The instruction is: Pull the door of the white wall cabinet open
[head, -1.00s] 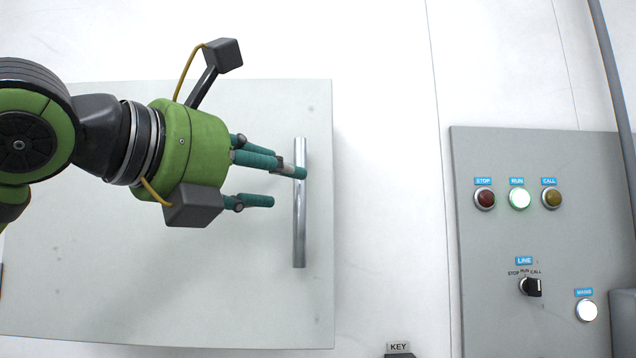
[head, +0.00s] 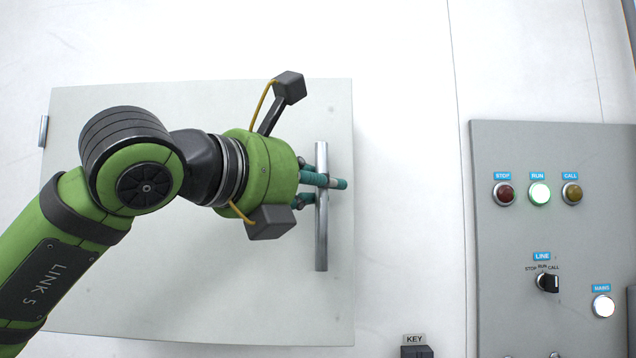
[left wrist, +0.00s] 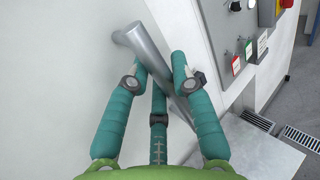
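The light grey-white cabinet door (head: 200,300) fills the left half of the head view and looks shut. A hinge shows at its left edge. Its vertical silver bar handle (head: 321,245) is near the right edge; it also shows in the left wrist view (left wrist: 146,48), running slantwise between my fingers. My left gripper (head: 325,188) is at the upper-middle part of the handle, with teal fingers reaching past the bar. In the left wrist view the fingers (left wrist: 160,72) are spread apart on either side of the bar; no firm grip shows. My right gripper is not in view.
A grey control panel (head: 500,240) with lamps and a selector switch is on the wall to the right. A box labelled KEY (head: 415,350) is low between cabinet and panel. Bare white wall (head: 405,200) lies right of the door.

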